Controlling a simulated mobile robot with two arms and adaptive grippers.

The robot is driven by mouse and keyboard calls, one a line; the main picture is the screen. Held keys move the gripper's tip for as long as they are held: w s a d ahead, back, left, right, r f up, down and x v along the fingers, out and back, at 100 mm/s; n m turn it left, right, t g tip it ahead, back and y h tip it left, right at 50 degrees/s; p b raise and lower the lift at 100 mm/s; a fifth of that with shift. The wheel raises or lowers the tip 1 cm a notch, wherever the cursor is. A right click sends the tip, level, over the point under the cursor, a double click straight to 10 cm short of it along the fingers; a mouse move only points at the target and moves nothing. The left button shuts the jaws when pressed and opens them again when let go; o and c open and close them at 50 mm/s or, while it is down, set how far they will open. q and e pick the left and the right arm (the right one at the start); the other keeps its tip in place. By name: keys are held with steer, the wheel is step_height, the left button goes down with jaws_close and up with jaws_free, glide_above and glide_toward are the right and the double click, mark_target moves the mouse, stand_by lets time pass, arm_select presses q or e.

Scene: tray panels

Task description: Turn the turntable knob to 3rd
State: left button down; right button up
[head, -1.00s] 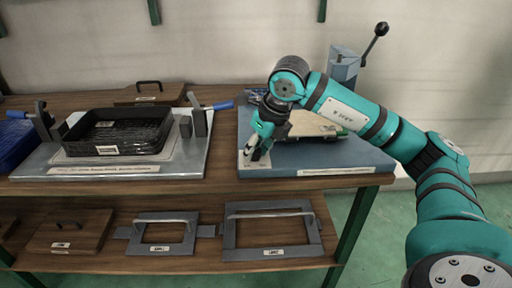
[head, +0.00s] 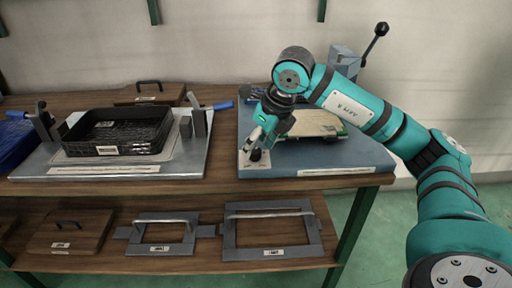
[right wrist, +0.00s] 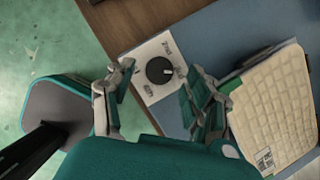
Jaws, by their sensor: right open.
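The turntable knob (right wrist: 159,70) is a round black dial on a white label plate (right wrist: 146,86) with printed positions. It points to the right in the right wrist view, with a small light mark on that side. In the head view the knob (head: 259,156) stands at the front left corner of the blue-grey turntable base (head: 340,158). My right gripper (right wrist: 158,72) is open, its fingers on either side of the knob and apart from it. In the head view the right gripper (head: 255,138) hangs just above the knob. My left gripper is out of view.
A cream tray panel (right wrist: 272,105) lies on the base beside the knob. A grey lever post (head: 345,62) stands behind it. A black basket (head: 118,132) sits in a clamp fixture to the left. Framed panels (head: 272,230) lie on the lower shelf.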

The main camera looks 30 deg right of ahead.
steer(key=a+v, duration=0.1)
steer(key=v, duration=0.9)
steer(key=shift+d, duration=0.5)
steer(key=shift+s, duration=0.1)
